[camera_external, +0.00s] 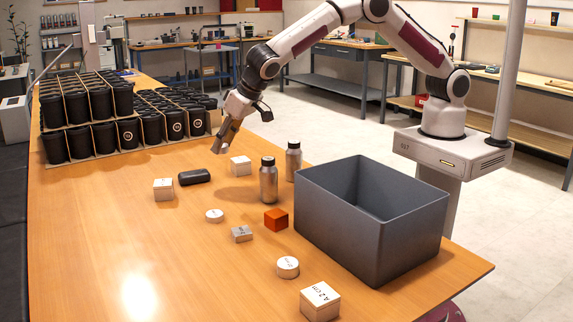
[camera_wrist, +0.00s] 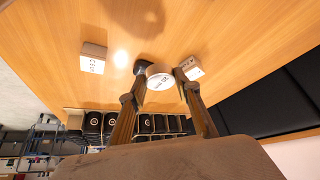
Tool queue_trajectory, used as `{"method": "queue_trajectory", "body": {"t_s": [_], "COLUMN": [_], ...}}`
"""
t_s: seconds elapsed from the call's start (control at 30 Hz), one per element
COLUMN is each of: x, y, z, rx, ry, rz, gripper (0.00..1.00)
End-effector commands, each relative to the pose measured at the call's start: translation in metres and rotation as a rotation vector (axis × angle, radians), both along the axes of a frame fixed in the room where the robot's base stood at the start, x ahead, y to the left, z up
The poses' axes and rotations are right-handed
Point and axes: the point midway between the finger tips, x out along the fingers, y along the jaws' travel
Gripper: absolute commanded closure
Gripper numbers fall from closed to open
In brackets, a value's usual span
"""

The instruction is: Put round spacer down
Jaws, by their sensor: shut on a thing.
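In the external view my gripper (camera_external: 220,146) hangs above the far part of the table, near the black cups, pointing down. Two other round white pieces lie flat on the table, one near the middle (camera_external: 214,215) and one nearer the front (camera_external: 288,267).
A black case (camera_external: 195,177) and white boxes (camera_external: 241,166) (camera_external: 164,189) lie near my gripper. Rows of black cups (camera_external: 90,120) fill the far left. Two metal bottles (camera_external: 268,180), an orange cube (camera_external: 276,219) and a grey bin (camera_external: 370,220) stand to the right. The table's left front is clear.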

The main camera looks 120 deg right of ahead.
Motion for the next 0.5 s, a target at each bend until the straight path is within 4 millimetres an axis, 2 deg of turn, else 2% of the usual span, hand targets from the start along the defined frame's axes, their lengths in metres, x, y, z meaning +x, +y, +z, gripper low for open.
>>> {"method": "queue_trajectory", "body": {"t_s": [0.1, 0.4, 0.43, 0.5], "x": [0.001, 0.001, 0.0, 0.0], "y": [0.0, 0.0, 0.0, 0.016], "z": [0.027, 0.079, 0.084, 0.079], "rx": [0.0, 0.0, 0.0, 0.003], "ry": [-0.006, -0.004, -0.004, 0.003], "rz": [-0.001, 0.001, 0.0, 0.009], "gripper": [0.91, 0.91, 0.91, 0.91]}}
